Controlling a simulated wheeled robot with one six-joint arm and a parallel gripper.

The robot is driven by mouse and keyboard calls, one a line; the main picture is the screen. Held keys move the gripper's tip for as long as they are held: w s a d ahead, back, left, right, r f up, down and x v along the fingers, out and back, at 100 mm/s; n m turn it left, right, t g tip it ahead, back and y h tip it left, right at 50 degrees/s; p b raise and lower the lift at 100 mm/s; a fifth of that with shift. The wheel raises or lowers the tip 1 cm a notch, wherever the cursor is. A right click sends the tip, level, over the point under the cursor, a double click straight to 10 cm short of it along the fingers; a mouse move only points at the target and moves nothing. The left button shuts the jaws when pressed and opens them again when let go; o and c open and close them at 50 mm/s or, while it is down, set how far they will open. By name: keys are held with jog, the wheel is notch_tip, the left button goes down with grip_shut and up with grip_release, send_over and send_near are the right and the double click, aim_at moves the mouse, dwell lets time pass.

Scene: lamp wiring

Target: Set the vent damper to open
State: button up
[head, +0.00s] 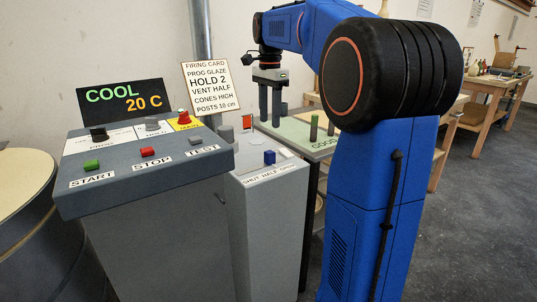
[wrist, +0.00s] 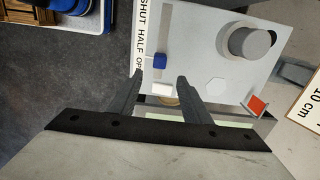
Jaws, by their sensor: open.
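The vent damper is a blue slider knob (head: 269,157) in a slot on top of a grey box (head: 265,215) labelled SHUT, HALF, OPEN. In the wrist view the blue knob (wrist: 160,61) stands beside the HALF and OPEN words; I cannot tell its exact setting. My gripper (head: 270,122) points down behind and above the box in the head view. In the wrist view my gripper (wrist: 160,76) is open and empty, its fingers apart. The knob shows just beyond the fingertips, and I see no contact.
A grey console (head: 150,160) with buttons and knobs stands left of the box. Its display (head: 120,100) reads COOL 20 C. A firing card (head: 209,88) says VENT HALF. A round grey knob (wrist: 249,42) and an orange-red flag (wrist: 258,105) are also on the box top.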

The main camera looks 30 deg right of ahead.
aim_at(270, 151)
notch_tip(270, 151, down, 14)
jog(key=shift+r, duration=0.2)
dwell(0.4)
jog(key=shift+d, duration=0.15)
grip_shut()
